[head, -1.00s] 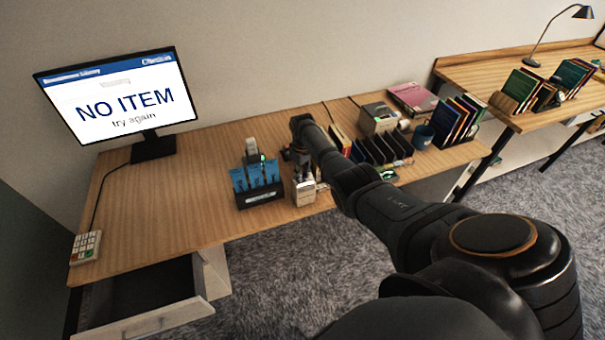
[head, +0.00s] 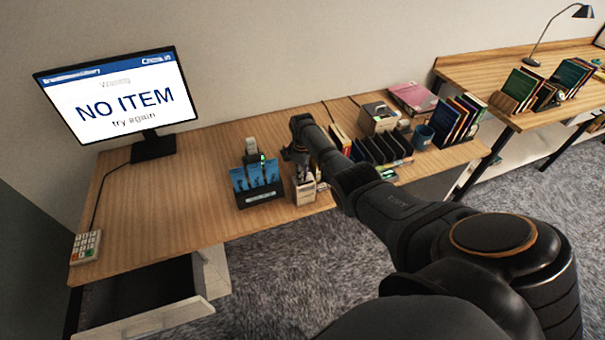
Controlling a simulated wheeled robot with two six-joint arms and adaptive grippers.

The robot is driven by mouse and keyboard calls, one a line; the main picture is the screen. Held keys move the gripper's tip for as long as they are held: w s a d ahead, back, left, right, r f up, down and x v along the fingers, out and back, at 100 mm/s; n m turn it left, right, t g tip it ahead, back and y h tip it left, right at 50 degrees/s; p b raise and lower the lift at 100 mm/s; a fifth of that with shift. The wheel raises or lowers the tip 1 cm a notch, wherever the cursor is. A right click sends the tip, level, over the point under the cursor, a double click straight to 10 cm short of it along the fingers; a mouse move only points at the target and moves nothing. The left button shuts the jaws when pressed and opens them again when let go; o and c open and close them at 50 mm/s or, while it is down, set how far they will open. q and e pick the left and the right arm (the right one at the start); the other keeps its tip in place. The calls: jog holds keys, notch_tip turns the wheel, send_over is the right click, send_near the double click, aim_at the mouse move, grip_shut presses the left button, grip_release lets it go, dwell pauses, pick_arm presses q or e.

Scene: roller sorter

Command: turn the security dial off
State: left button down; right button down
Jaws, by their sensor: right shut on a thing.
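My right gripper (head: 298,156) is over the near middle of the desk, just above a small pale box (head: 304,191). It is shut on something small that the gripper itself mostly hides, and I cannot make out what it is. I cannot clearly pick out the security dial in the head view. The monitor (head: 118,100) at the left reads "NO ITEM, try again". My left gripper is not in view.
A black holder with blue cards (head: 257,184) stands just left of the right gripper. Dark upright slots (head: 378,150), a grey machine (head: 379,118) and a mug (head: 423,137) stand to the right. A keypad (head: 86,247) lies at the left edge. A drawer (head: 150,310) is open below.

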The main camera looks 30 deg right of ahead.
jog(key=shift+w, duration=0.1)
jog(key=c, duration=1.1)
grip_release()
jog(key=shift+r, duration=0.1)
notch_tip(320, 180, up, 12)
